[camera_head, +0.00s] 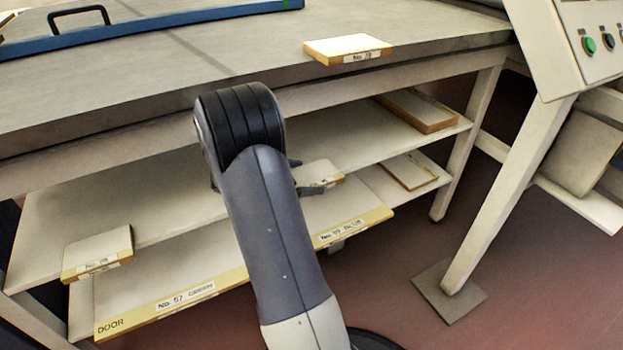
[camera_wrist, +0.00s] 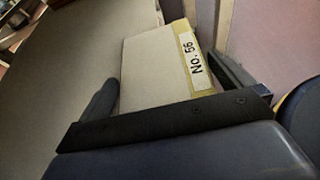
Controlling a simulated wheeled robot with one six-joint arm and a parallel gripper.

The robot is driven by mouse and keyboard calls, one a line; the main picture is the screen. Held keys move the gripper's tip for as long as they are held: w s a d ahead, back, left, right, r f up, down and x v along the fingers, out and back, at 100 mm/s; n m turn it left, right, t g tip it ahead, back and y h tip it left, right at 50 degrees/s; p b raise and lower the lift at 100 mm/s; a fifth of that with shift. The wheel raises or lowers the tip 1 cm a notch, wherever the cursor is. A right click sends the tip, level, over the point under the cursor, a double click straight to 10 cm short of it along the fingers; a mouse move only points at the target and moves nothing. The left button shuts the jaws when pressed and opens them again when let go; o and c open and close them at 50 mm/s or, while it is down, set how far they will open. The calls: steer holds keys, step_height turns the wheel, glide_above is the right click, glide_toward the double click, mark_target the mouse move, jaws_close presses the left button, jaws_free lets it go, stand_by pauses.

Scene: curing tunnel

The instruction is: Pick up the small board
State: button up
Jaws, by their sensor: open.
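A small pale board (camera_wrist: 150,72) with a yellow edge and a label reading "No. 56" lies between the two fingers of my gripper (camera_wrist: 166,90) in the wrist view. The fingers stand apart, one on each side of it. In the head view this small board (camera_head: 322,174) lies on the upper shelf under the table, at its front edge. My gripper (camera_head: 305,178) is at the board there, mostly hidden behind my arm. Whether either finger touches the board I cannot tell.
Another small board (camera_head: 348,48) lies on the table top, and one (camera_head: 98,252) on the shelf at left. A long board marked "DOOR" (camera_head: 170,290) lies on the lower shelf. Larger boards (camera_head: 420,110) lie at right. A control panel (camera_head: 575,40) stands right.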

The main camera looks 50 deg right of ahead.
mark_target(303, 178)
steer(key=c, duration=0.7)
steer(key=shift+c, duration=0.2)
steer(key=shift+r+p, duration=0.5)
steer(key=shift+r, duration=0.25)
step_height(303, 178, up, 2)
steer(key=shift+r+p, duration=0.1)
steer(key=shift+p, duration=0.6)
steer(key=w+a+p, duration=0.1)
steer(key=a, duration=0.4)
steer(key=w+a+p, duration=0.2)
steer(key=a, duration=0.4)
steer(key=w+a+p, duration=0.1)
steer(key=w+a, duration=0.1)
steer(key=a, duration=0.4)
steer(key=shift+w+a+p, duration=0.1)
steer(key=shift+w+p, duration=0.15)
steer(key=shift+p, duration=0.15)
